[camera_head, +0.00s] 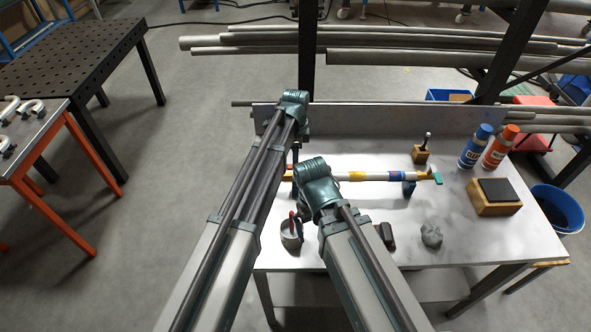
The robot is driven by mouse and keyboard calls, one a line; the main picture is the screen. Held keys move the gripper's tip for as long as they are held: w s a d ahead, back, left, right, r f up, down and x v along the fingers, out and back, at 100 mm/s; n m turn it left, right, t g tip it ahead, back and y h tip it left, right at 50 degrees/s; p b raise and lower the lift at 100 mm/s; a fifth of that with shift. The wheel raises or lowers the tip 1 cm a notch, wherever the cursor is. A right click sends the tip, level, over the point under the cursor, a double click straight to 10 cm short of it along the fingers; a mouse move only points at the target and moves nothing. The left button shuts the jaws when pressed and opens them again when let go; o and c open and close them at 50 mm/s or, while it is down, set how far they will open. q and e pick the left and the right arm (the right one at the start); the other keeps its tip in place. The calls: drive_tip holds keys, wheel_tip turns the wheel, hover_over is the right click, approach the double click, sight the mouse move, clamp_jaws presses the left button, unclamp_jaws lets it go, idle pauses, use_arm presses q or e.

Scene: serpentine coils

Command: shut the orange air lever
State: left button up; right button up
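A straight tube (380,177) with yellow, white and blue bands lies across the metal workbench (465,228). A small teal piece (437,179) with a bit of orange sits at its right end. I cannot tell whether this is the orange air lever or how it is set. The tube's left part is partly hidden by my arms. Neither gripper's fingers can be made out; both are hidden behind the arm links.
Blue (475,146) and orange (500,147) spray cans stand at the back right, near a wooden block with a dark pad (496,195). A blue bucket (558,210) stands right of the bench.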

use_arm(q)
drive_tip(key=shift+f+b, duration=0.45)
drive_tip(key=shift+f, duration=0.4)
clamp_jaws()
idle(0.8)
